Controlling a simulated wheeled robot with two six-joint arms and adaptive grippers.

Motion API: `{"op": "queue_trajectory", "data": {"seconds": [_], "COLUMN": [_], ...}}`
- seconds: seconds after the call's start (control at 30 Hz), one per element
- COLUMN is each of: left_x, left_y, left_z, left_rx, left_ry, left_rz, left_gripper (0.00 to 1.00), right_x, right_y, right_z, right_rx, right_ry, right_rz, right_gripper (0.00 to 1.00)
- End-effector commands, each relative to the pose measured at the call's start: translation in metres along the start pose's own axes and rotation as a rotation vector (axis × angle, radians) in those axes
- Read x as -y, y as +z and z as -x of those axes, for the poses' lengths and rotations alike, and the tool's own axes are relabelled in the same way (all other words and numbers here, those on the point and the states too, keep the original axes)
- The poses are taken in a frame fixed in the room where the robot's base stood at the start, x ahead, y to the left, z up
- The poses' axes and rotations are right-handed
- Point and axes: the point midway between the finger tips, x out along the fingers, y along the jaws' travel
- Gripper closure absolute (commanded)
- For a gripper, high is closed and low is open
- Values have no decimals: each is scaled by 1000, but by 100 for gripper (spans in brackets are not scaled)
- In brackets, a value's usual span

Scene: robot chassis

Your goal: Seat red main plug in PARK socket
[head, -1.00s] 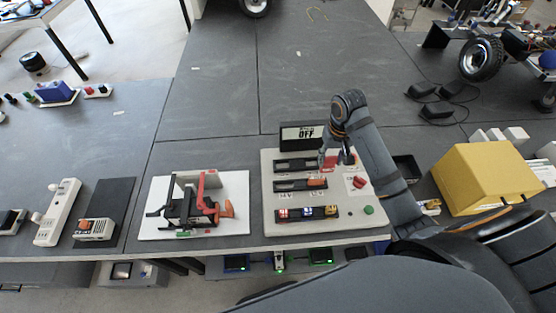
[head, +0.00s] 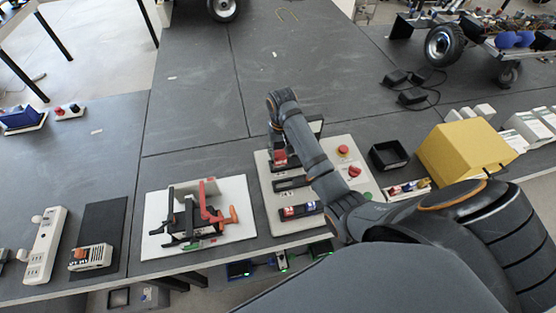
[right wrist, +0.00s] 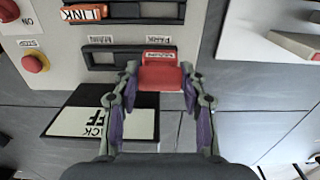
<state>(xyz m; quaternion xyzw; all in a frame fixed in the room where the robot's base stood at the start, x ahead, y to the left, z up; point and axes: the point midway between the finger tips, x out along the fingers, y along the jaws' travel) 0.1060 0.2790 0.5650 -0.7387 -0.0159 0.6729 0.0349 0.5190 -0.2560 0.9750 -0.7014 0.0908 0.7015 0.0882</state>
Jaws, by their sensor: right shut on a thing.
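The red plug (right wrist: 160,76) is between the two fingers of my right gripper (right wrist: 158,88), which is shut on it. The plug is at the right end of a black socket strip (right wrist: 126,51) in the wrist view. The left opening of that strip (right wrist: 103,57) is empty. In the head view the red plug (head: 279,157) shows at the left end of the farthest strip, partly behind my arm. Its underside is hidden, so I cannot tell if it is seated. My left gripper is out of view.
The white panel (head: 267,209) also carries an orange LINK plug (right wrist: 83,13) and a red button (right wrist: 35,62). A black tray (head: 388,155) and a yellow block (head: 463,151) are to the right.

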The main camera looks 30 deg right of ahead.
Motion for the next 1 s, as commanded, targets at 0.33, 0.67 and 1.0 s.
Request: {"op": "queue_trajectory", "data": {"seconds": [0.33, 0.67, 1.0], "left_x": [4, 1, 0], "left_y": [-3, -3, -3], "left_z": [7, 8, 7], "left_rx": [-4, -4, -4], "left_ry": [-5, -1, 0], "left_rz": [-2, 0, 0], "left_gripper": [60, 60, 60], "right_x": [0, 0, 0], "right_y": [-34, -37, -37], "right_z": [-42, -74, -80], "right_rx": [3, 5, 3], "right_ry": [0, 1, 0], "right_rz": [1, 1, 1], "right_gripper": [90, 90, 90]}}
